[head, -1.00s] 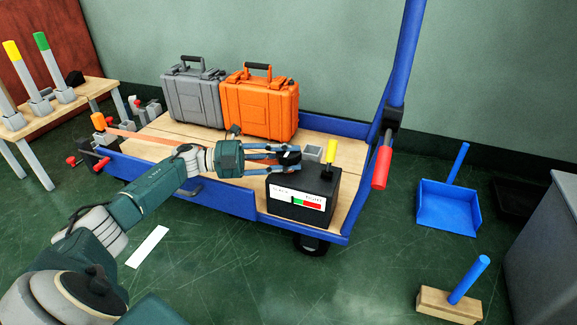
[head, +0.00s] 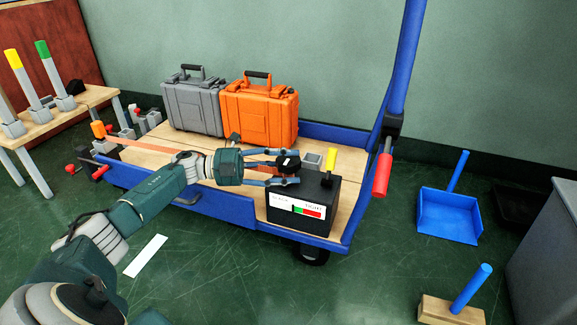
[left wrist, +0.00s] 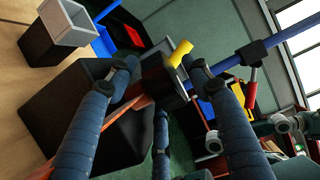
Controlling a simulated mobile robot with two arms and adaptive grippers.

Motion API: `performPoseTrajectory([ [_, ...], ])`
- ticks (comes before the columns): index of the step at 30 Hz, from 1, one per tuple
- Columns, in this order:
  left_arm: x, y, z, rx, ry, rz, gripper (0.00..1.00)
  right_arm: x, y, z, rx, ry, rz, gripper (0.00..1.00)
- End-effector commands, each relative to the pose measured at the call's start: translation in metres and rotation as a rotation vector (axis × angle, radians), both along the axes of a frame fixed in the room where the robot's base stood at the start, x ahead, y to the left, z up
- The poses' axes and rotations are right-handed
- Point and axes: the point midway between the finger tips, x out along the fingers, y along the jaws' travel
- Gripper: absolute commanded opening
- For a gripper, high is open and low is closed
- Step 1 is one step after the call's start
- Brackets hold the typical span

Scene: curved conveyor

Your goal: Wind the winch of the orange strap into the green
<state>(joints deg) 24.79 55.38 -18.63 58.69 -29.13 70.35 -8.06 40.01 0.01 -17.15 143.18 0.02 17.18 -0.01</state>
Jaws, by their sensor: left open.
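The winch is a black box (head: 325,190) on the cart's near right corner. Its front gauge (head: 296,207) has a white plate with green and red parts; I cannot make out a needle. The orange strap (head: 140,145) runs from the cart's left end and passes behind my left gripper (head: 290,168). That gripper is open, left of the yellow handle, with its fingers around a black knob (head: 288,160). I cannot tell whether they touch it. My right gripper is out of view.
A grey case (head: 193,107) and an orange case (head: 258,112) stand at the back of the wooden cart deck. A blue post (head: 405,60) with a red grip (head: 382,175) rises at the right. A blue dustpan (head: 449,215) lies on the floor.

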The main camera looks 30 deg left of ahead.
Motion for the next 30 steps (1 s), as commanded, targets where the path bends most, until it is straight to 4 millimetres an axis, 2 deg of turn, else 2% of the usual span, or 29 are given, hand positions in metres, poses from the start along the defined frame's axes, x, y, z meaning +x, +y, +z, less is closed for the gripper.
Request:
performPoseTrajectory([
  [5, -0.013, 0.02, -0.001, 0.003, 0.003, 0.004, 0.5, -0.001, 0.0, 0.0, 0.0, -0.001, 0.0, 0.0],
  [12, -0.044, 0.063, -0.001, 0.002, 0.004, 0.005, 0.5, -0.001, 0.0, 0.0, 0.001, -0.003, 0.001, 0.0],
  [18, -0.062, 0.088, -0.001, 0.001, 0.002, 0.003, 0.5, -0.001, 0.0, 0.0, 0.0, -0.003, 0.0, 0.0],
  [23, -0.069, 0.096, 0.0, 0.0, 0.001, 0.001, 0.5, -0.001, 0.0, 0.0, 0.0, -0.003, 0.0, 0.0],
  [30, -0.07, 0.096, -0.001, 0.0, 0.001, 0.0, 0.5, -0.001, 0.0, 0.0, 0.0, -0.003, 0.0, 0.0],
])
